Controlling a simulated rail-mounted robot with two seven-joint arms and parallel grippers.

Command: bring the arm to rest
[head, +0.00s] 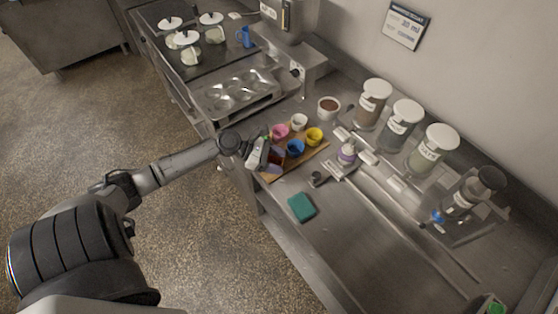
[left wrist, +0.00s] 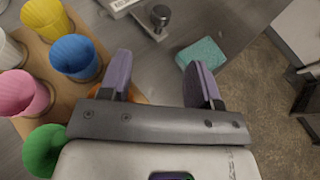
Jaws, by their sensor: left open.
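My left arm reaches in from the left in the head view. Its gripper (head: 270,157) is at the left edge of the wooden board (head: 308,158), close to the coloured cups. In the left wrist view the two purple-padded fingers (left wrist: 160,70) stand wide apart with nothing gripped between them; the grey steel counter shows in the gap. An orange thing is partly hidden behind the left finger, and a green cup (left wrist: 43,150) is partly hidden by the gripper body. My right gripper is not in view.
Pink (head: 280,131), white (head: 299,121), yellow (head: 314,136) and blue (head: 295,148) cups stand on the board. A teal sponge (head: 301,207) and a small metal tool (head: 318,179) lie on the counter. Lidded jars (head: 373,104) line the wall. Open floor (head: 190,225) lies left of the counter.

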